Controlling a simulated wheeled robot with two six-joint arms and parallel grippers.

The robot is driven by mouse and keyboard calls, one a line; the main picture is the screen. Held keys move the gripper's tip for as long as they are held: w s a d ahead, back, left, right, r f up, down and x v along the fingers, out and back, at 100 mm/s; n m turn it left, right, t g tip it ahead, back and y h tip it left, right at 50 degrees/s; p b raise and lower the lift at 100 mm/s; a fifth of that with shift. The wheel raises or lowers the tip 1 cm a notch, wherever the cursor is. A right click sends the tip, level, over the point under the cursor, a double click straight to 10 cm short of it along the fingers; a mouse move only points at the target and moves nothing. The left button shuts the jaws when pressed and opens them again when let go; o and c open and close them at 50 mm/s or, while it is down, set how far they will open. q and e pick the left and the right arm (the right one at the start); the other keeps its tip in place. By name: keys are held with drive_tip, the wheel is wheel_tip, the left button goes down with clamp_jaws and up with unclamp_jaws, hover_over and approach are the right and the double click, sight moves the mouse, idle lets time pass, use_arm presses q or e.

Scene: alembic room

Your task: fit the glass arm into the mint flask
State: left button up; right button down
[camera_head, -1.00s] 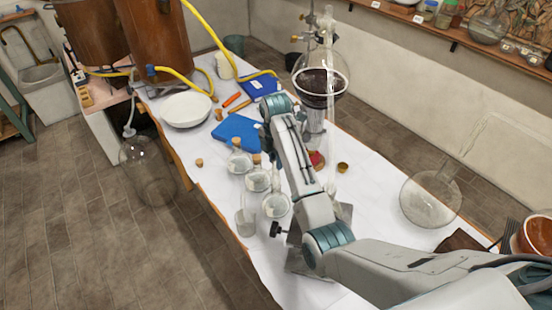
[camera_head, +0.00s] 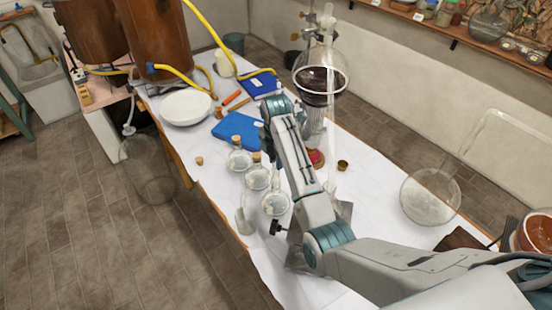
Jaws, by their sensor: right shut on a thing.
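My right arm reaches in from the lower right and bends up over the table. A round clear flask (camera_head: 321,58) with dark contents sits in a ring on a stand. No flask shows a clear mint tint, so I cannot tell which is the mint flask. My left gripper is not in view.
Several small corked flasks (camera_head: 257,179) stand left of my forearm. A large clear flask (camera_head: 425,203) with a bent tube stands at right. The front left table edge is close.

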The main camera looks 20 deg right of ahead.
drive_tip(key=shift+s+f, duration=0.1)
drive_tip(key=shift+f, duration=1)
idle(1.8)
drive_tip(key=c, duration=0.8)
unclamp_jaws()
drive_tip(key=shift+o, duration=0.2)
